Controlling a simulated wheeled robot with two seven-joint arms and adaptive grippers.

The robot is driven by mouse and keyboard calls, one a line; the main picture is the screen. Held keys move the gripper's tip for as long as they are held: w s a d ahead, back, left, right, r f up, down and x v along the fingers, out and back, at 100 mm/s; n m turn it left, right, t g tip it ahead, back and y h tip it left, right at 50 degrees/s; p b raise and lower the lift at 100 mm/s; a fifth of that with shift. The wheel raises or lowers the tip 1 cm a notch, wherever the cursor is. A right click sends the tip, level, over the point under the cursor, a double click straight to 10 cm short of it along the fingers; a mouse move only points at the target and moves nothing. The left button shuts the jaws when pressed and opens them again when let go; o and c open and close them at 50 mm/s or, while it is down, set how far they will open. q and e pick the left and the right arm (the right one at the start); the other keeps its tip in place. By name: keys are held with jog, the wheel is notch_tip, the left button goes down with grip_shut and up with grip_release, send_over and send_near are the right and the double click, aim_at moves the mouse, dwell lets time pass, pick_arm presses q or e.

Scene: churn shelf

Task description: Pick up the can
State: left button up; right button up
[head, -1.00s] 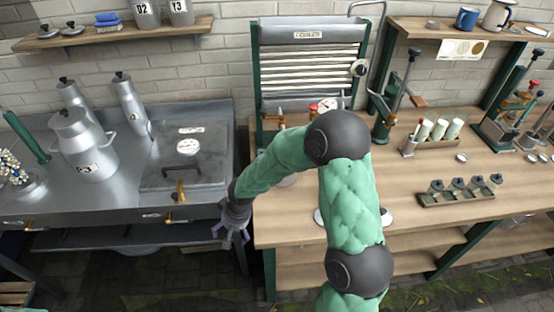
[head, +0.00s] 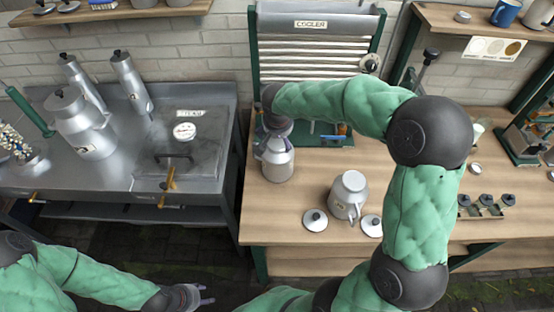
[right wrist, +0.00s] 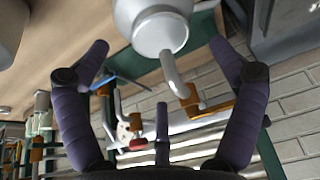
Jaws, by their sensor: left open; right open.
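A metal can (head: 277,166) with a narrow neck stands upright near the left end of the wooden table. My right gripper (head: 275,124) is just above and behind its top in the head view. In the right wrist view my open right gripper (right wrist: 158,58) has a metal can (right wrist: 158,32) between and ahead of its fingertips, with no clear grip on it. A second metal can (head: 347,196) with a handle stands or rests mouth-down on the table, further right; its exact pose is unclear. My left gripper (head: 190,296) is open and empty, low over the floor at the bottom.
Two round lids (head: 314,220) (head: 371,225) lie beside the second can. The cooler (head: 310,50) stands behind. A steel counter (head: 120,185) at left bears several milk cans, one a large lidded can (head: 80,128). A rack of small jars (head: 487,208) lies at right.

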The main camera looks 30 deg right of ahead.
aim_at(272, 155)
jog(key=b+x, duration=0.1)
jog(key=x, duration=0.6)
jog(key=shift+w+r, duration=0.1)
jog(key=c, duration=1.7)
jog(key=shift+r, duration=0.15)
